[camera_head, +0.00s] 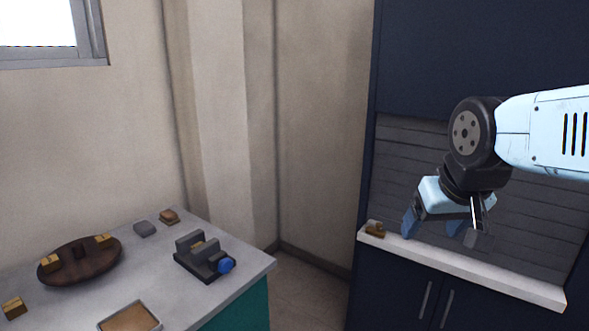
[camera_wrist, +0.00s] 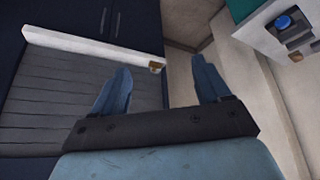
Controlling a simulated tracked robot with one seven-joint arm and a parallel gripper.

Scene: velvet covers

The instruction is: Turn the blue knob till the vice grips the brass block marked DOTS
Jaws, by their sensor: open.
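The vice (camera_head: 190,267) is a dark grey block with two upright jaws, on the grey table at the lower left of the head view. Its blue knob (camera_head: 225,265) is on its right end. A small brass patch (camera_head: 198,245) shows between the jaws; whether it is the DOTS block cannot be read. The wrist view shows the blue knob (camera_wrist: 284,22) at the top right, with part of the vice (camera_wrist: 298,38). My gripper (camera_head: 438,230) is open and empty over the shelf at right, well apart from the vice. Its blue fingers (camera_wrist: 162,65) are spread in the wrist view.
The table (camera_head: 215,300) also bears a round dark tray (camera_head: 80,276) with brass blocks, a loose brass block (camera_head: 13,308), a grey block (camera_head: 145,229), another brass piece (camera_head: 168,216) and a shallow tray (camera_head: 103,327). A brass piece (camera_head: 375,230) sits on the white ledge (camera_head: 480,273). Floor separates table and cabinet.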

